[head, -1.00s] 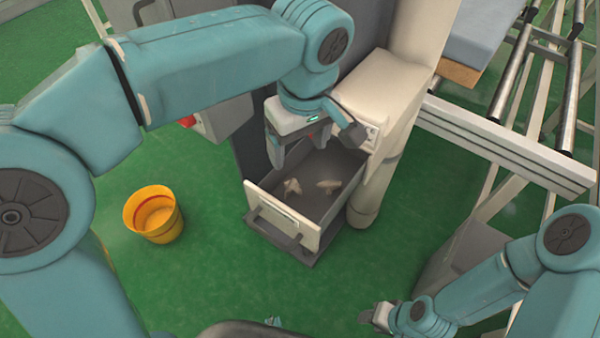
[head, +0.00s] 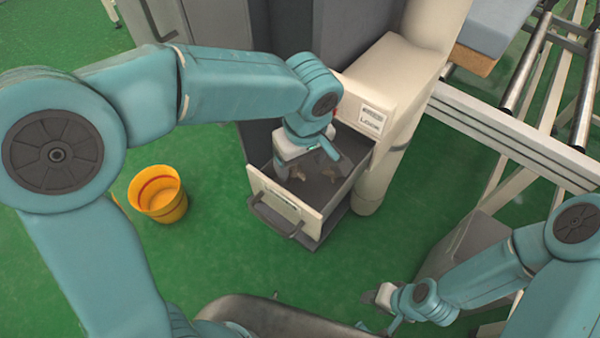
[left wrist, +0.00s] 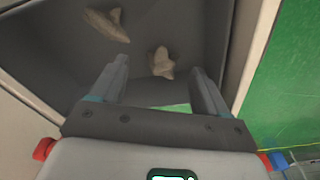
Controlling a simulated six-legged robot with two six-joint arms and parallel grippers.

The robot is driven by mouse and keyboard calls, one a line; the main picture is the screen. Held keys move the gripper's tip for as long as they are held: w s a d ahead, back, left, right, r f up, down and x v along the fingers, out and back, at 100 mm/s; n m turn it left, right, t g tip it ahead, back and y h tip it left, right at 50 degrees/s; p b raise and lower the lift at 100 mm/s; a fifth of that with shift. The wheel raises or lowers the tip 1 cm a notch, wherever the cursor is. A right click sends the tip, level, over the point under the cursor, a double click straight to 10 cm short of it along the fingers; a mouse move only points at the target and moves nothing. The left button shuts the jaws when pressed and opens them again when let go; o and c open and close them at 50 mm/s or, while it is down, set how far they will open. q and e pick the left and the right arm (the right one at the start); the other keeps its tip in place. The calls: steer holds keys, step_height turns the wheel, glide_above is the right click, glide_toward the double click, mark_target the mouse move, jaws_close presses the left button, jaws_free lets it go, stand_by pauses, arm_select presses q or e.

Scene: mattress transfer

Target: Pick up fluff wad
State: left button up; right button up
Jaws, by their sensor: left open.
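Two small beige fluff wads lie apart on the dark floor of the pulled-out drawer (head: 287,205). One fluff wad (head: 328,173) shows right of my left gripper (head: 290,177) in the head view; the other is mostly hidden by that gripper. In the left wrist view, one fluff wad (left wrist: 161,63) appears between the open fingertips of my left gripper (left wrist: 159,68), not gripped. The other fluff wad (left wrist: 105,24) lies farther off, up and left. My left gripper is open and empty, pointing down into the drawer. My right gripper (head: 384,297) is at lower right, away from the drawer; its jaws are unclear.
A yellow bucket (head: 160,200) stands on the green floor left of the drawer. The pale cabinet (head: 375,105) rises behind the drawer. A roller conveyor (head: 545,90) with a blue-topped mattress block (head: 492,28) is at upper right. The drawer walls close in around my left gripper.

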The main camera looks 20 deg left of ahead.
mark_target(297, 172)
arm_select(q)
steer(key=f, duration=0.2)
steer(key=a+f, duration=0.1)
steer(key=shift+s+f, duration=0.25)
steer(key=shift+f, duration=0.05)
steer(key=shift+w+d+f, duration=0.25)
steer(key=shift+w+f, duration=0.1)
steer(key=shift+w, duration=0.05)
steer(key=shift+s+a+r, duration=0.1)
steer(key=shift+s+a, duration=0.05)
steer(key=shift+s, duration=0.1)
steer(key=c, duration=0.3)
steer(key=shift+s, duration=0.1)
steer(key=c, duration=0.8)
steer(key=shift+w, duration=0.2)
steer(key=shift+s, duration=0.1)
steer(key=shift+c, duration=0.2)
